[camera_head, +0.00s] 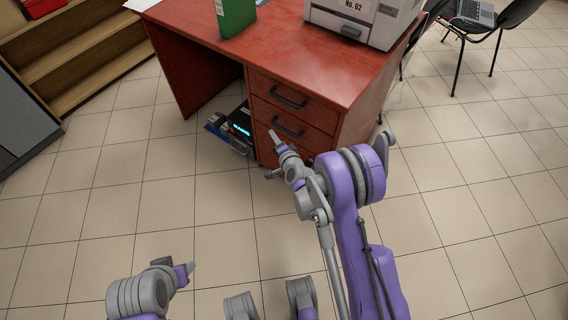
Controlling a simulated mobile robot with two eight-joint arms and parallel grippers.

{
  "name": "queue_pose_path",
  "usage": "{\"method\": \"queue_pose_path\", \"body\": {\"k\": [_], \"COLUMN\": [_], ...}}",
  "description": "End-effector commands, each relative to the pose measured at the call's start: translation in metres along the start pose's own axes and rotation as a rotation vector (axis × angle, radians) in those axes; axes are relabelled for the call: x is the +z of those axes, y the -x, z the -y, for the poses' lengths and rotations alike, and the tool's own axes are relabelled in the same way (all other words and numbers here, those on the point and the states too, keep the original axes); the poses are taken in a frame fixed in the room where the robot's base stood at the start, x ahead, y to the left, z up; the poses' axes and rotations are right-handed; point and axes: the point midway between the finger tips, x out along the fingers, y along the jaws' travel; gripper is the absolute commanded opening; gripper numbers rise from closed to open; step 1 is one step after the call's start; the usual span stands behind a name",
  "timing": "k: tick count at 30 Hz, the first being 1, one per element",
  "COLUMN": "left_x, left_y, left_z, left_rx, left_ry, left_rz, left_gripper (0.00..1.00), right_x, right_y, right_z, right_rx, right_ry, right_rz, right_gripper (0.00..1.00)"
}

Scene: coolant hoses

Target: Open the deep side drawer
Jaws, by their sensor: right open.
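The red desk has a stack of drawers at its right end. The top drawer (291,97) and the one below it (288,128) have dark bar handles and look shut. The lowest front (264,147), which may be the deep drawer, is mostly hidden behind my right gripper and arm, and its handle cannot be made out. My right gripper (272,156) is open in front of the lower drawers, its fingers apart and empty. Whether it touches the front cannot be told. My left gripper (178,268) is low at the left, over the floor, far from the desk; its finger gap is unclear.
On the red desktop (270,48) stand a green binder (235,15) and a light grey machine labelled No. 62 (362,20). A dark device with a lit display (240,121) sits under the desk, left of the drawers. Wooden shelves (75,55) stand left. Tiled floor in front is clear.

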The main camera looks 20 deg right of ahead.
Motion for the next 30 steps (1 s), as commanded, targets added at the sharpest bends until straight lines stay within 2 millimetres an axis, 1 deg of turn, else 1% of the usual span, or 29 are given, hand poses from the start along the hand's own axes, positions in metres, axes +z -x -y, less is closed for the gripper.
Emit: {"method": "queue_pose_path", "body": {"k": [1,2,3,5,6,9,12,15,18,20,23,30], "left_x": [0.006,0.008,0.010,0.013,0.014,0.018,0.019,0.020,0.020,0.021,0.021,0.023], "left_y": [-0.019,-0.025,-0.033,-0.043,-0.050,-0.062,-0.069,-0.073,-0.075,-0.075,-0.078,-0.087], "left_z": [0.000,0.000,0.000,0.000,0.000,0.000,0.000,0.000,0.000,0.000,0.000,0.000], "left_rx": [0.000,0.000,0.000,0.000,0.000,0.000,0.000,0.000,0.000,0.000,0.000,0.000], "left_ry": [0.000,0.000,0.000,0.000,0.000,0.000,0.000,0.000,0.000,0.000,0.000,0.000], "left_rz": [0.007,0.009,0.011,0.015,0.017,0.020,0.021,0.022,0.022,0.022,0.022,0.022], "left_gripper": [0.50,0.50,0.50,0.50,0.50,0.50,0.50,0.50,0.50,0.50,0.50,0.50], "right_x": [0.008,0.010,0.013,0.017,0.020,0.025,0.029,0.030,0.029,0.028,0.025,0.013], "right_y": [-0.020,-0.027,-0.035,-0.044,-0.048,-0.053,-0.053,-0.051,-0.053,-0.057,-0.071,-0.116], "right_z": [-0.042,-0.060,-0.083,-0.117,-0.139,-0.185,-0.218,-0.236,-0.243,-0.244,-0.242,-0.236], "right_rx": [-0.020,-0.034,-0.053,-0.080,-0.097,-0.134,-0.161,-0.178,-0.186,-0.187,-0.187,-0.186], "right_ry": [-0.060,-0.097,-0.146,-0.216,-0.259,-0.351,-0.418,-0.458,-0.476,-0.479,-0.478,-0.476], "right_rz": [-0.027,-0.043,-0.066,-0.098,-0.118,-0.162,-0.193,-0.212,-0.222,-0.223,-0.223,-0.222], "right_gripper": [0.50,0.50,0.50,0.50,0.50,0.50,0.50,0.50,0.50,0.50,0.50,0.50]}}
